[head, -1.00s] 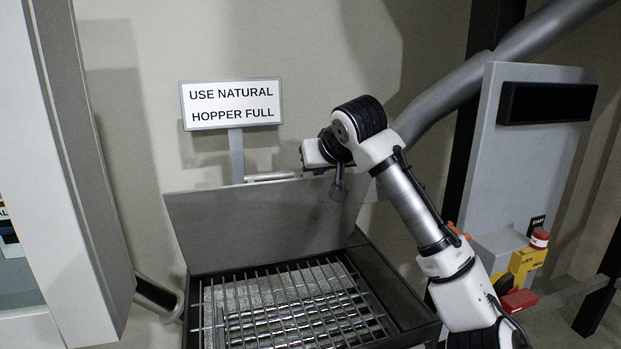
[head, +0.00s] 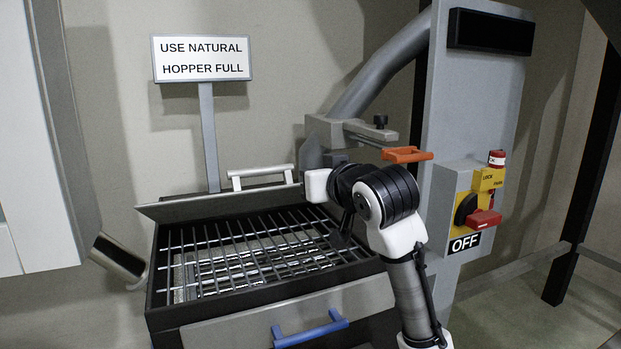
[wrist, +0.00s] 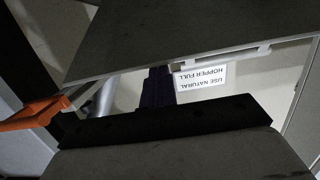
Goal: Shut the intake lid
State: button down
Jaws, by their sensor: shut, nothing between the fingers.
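The intake lid (head: 220,206) is a grey panel along the back of the hopper, tilted forward over the grate and not flat on it. A pale bar handle (head: 262,175) is on its far side. In the wrist view the lid (wrist: 190,38) is a large grey slab, upside down in the picture. My gripper (head: 343,232) is shut and empty at the right end of the hopper, pointing down, partly hidden by my wrist. In the wrist view its dark fingers (wrist: 158,84) reach close to the lid's edge; I cannot tell whether they touch.
The hopper's dark rim (head: 190,306) surrounds a metal grate (head: 265,250). A blue handle (head: 310,328) is on its front. A sign (head: 201,58) stands behind. At right are an orange handle (head: 406,155) and a panel with a red-yellow switch (head: 482,205).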

jog(key=shift+s+d+f+t+y+b, duration=0.3)
jog(key=shift+s+f+t+b, duration=0.4)
jog(key=shift+f+b, duration=1.5)
jog(key=shift+s+d+f+t+y+b, duration=0.3)
jog(key=shift+s+f+t+b, duration=0.45)
jog(key=shift+f+b, duration=1.45)
jog(key=shift+s+d+f+t+y+b, duration=0.3)
jog(key=shift+s+f+t+b, duration=0.4)
jog(key=shift+f+b, duration=1.5)
jog(key=shift+f, duration=0.2)
jog(key=shift+r+p, duration=0.1)
jog(key=shift+p, duration=0.2)
